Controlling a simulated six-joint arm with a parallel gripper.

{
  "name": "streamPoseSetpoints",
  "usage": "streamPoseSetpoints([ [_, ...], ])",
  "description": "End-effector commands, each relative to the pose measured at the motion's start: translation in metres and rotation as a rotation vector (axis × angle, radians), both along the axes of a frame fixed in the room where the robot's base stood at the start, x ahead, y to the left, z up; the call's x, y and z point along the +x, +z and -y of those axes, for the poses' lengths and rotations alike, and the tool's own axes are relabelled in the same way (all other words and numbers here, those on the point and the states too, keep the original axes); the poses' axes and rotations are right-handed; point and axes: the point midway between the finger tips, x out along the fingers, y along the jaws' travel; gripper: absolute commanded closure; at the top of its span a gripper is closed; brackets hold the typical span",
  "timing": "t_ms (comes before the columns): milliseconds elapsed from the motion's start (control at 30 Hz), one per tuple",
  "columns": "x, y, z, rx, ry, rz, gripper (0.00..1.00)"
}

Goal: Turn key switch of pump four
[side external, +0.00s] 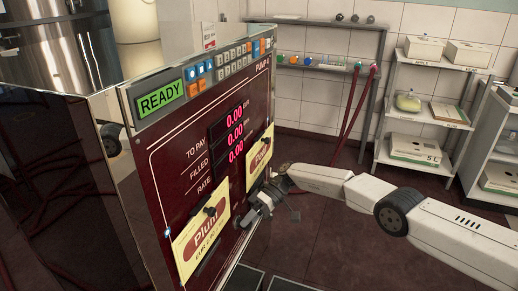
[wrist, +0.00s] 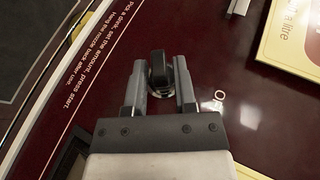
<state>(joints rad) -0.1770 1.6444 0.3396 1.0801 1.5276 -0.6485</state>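The dark red pump front (side external: 180,170) carries the label PUMP 4 (side external: 257,64) and a lit green READY display (side external: 160,99). In the wrist view, a black key switch knob (wrist: 158,66) on a round silver base sits on the dark red panel. My gripper (wrist: 160,82) has one finger on each side of the knob, with narrow gaps visible, so it looks open around it. In the side view my gripper (side external: 257,203) is close against the lower right of the pump front and hides the switch.
Two yellow cards (side external: 201,237) (side external: 260,155) hang on the pump front; one shows at the wrist view's right edge (wrist: 292,40). Red price displays (side external: 230,134) read 0.00. A white shelf (side external: 415,117) with boxes stands behind. Dark red floor (side external: 325,240) is open beside the pump.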

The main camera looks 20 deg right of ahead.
Motion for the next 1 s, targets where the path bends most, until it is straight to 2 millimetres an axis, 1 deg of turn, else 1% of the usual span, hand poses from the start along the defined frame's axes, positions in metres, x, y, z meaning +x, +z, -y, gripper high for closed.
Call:
streamPoseSetpoints([
  [467, 0.001, 0.002, 0.002, 0.0, -0.001, 0.004, 0.47],
  [567, 0.003, 0.004, 0.006, 0.0, -0.002, 0.004, 0.47],
  [867, 0.01, 0.015, 0.027, -0.001, -0.001, 0.002, 0.47],
  [1000, 0.01, 0.021, 0.025, -0.001, 0.0, 0.001, 0.47],
])
